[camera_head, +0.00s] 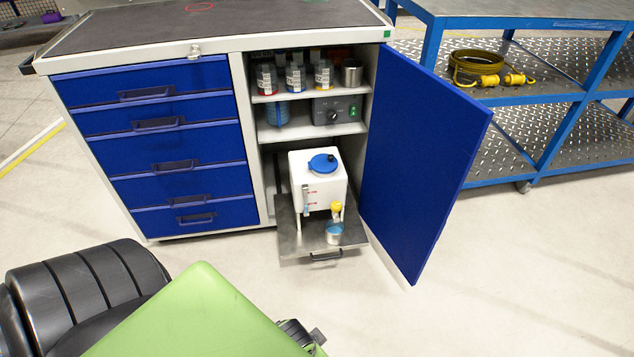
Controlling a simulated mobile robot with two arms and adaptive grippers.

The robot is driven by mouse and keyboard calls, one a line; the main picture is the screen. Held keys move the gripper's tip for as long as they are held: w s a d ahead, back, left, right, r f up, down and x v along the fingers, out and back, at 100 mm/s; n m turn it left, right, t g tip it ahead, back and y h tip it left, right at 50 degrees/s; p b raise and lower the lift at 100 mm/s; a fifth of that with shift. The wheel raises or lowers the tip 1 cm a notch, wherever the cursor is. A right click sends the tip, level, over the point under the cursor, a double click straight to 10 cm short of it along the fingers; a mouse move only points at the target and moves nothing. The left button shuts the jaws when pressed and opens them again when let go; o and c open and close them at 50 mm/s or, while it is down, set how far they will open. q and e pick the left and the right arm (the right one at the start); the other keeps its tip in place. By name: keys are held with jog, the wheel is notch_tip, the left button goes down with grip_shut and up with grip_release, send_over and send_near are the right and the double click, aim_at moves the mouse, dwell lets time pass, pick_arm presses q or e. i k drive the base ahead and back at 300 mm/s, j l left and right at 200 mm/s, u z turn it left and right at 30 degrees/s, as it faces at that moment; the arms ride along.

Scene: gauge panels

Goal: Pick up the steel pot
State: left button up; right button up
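A steel pot (351,73), a plain grey metal cylinder, stands upright at the right end of the cabinet's upper shelf (300,94). Jars with red, blue and yellow bottoms stand to its left. A second small metal cup (334,233) with blue on top stands on the pulled-out lower tray (290,242), below the yellow tap of a white tank (316,180). Neither of my grippers can be made out. A small dark part at the bottom edge is too cut off to identify.
The blue cabinet door (425,160) stands wide open to the right. Closed blue drawers (170,141) fill the left side. A grey device (335,110) sits on the middle shelf. A blue-framed cart (540,94) holds a coiled yellow cable (478,68). The floor in front is clear.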

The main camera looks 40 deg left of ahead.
aim_at(334, 232)
jog(key=u, duration=1.1)
